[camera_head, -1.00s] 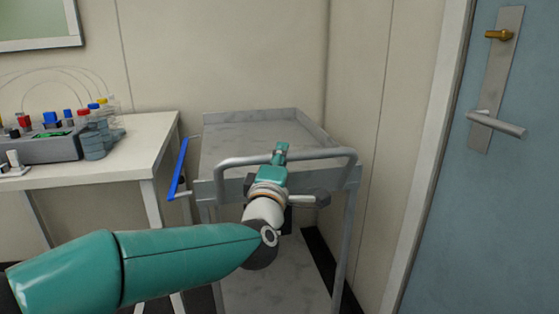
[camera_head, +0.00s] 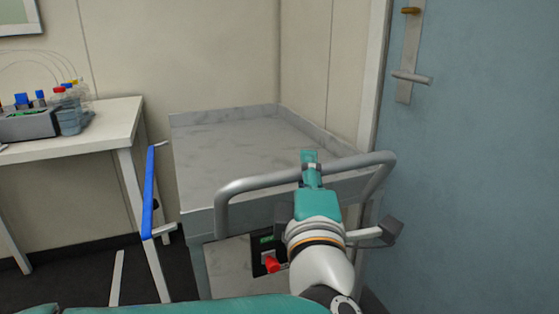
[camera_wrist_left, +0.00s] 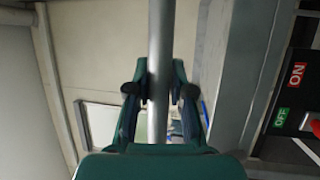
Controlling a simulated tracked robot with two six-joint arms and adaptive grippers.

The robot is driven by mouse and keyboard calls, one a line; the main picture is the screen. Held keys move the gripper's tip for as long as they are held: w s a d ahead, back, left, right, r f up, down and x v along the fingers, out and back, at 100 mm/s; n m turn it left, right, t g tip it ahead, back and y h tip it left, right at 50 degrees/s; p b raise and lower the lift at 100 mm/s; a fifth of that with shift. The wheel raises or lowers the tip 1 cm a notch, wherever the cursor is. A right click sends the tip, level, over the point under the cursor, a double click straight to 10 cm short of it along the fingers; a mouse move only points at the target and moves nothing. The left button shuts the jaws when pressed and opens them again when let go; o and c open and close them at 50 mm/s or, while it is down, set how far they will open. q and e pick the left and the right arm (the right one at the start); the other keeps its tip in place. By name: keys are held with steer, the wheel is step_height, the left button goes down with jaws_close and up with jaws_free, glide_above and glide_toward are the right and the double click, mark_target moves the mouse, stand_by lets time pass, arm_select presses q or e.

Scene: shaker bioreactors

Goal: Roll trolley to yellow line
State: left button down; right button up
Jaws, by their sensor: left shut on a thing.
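The grey metal trolley (camera_head: 190,222) stands in the middle of the head view, with a bare marbled top tray. Its tubular push handle (camera_head: 245,186) curves across the near side. My left gripper (camera_head: 310,166) is shut on the handle bar, right of its middle. In the left wrist view the bar (camera_wrist_left: 160,50) runs upright between the two fingers (camera_wrist_left: 160,92). The yellow line is not visible in any view. My right gripper is not in view.
A white table (camera_head: 110,125) with a lab device and bottles (camera_head: 65,110) stands at the left. A blue bar (camera_head: 149,195) is between the table and trolley. A blue door (camera_head: 480,150) is at the right. A switch box (camera_head: 268,252) shows below the handle.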

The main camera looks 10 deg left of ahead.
arm_select(q)
steer(key=s, duration=0.1)
steer(key=s+d, duration=0.2)
steer(key=shift+s+d+f, duration=0.15)
steer(key=shift+s+f, duration=0.05)
steer(key=shift+f, duration=0.05)
steer(key=c, duration=1)
jaws_free()
steer(key=shift+w, duration=0.1)
steer(key=shift+r, duration=0.15)
